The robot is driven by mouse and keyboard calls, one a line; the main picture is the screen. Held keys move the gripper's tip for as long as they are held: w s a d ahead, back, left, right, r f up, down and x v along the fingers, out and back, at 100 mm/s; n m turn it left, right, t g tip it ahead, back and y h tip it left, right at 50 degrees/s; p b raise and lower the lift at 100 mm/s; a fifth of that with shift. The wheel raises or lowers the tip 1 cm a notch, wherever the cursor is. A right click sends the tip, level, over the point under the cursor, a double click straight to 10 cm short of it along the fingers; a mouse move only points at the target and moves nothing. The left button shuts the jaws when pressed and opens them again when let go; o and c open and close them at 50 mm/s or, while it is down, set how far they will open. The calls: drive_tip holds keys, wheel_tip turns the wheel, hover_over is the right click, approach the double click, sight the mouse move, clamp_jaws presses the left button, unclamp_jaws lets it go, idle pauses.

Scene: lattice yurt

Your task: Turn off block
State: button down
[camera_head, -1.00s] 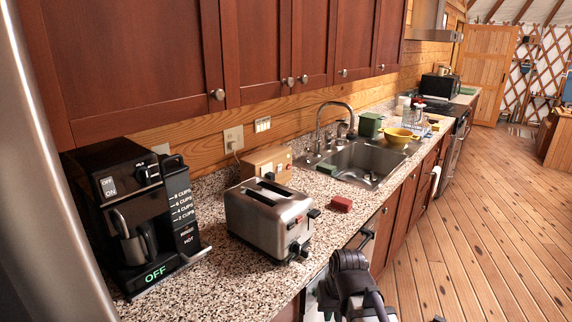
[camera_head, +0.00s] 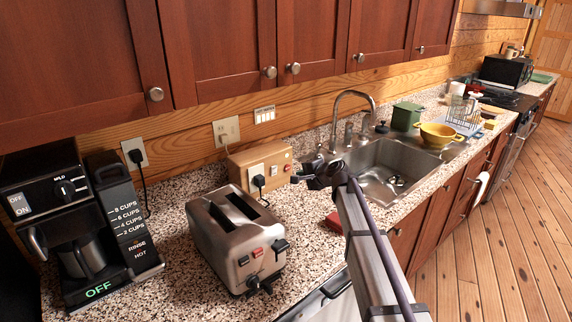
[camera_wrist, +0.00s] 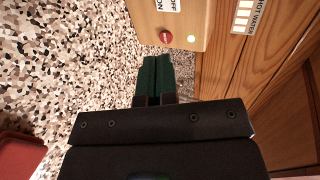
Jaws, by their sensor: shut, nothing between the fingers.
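The wooden power block (camera_head: 243,160) stands against the back wall behind the toaster, with a black plug in its front socket, a small switch and a red round button or lamp at its right end. In the wrist view the block (camera_wrist: 190,25) shows at the top, with part of its ON/OFF switch plate (camera_wrist: 168,5) and the red round part (camera_wrist: 165,37). My gripper (camera_head: 296,180) is just in front of the block's right end, apart from it as far as I can tell. Its dark green fingertips (camera_wrist: 155,75) are shut together and empty. The switch's position is unclear.
A steel toaster (camera_head: 230,235) stands in front of the block, left of my arm. A red block (camera_head: 333,221) lies on the counter, partly behind my arm. The sink (camera_head: 385,170) is to the right, and a coffee maker (camera_head: 75,240) is at left.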

drive_tip(key=b, duration=0.5)
approach(274, 168)
wheel_tip(274, 168, down, 4)
drive_tip(key=w+a, duration=0.1)
drive_tip(key=w, duration=0.1)
drive_tip(key=w+a, duration=0.1)
drive_tip(key=w+a+r+p, duration=0.1)
drive_tip(key=a, duration=0.1)
drive_tip(key=shift+w, duration=0.3)
drive_tip(key=shift+w+a, duration=0.15)
drive_tip(key=shift+a, duration=0.05)
drive_tip(key=shift+r, duration=0.1)
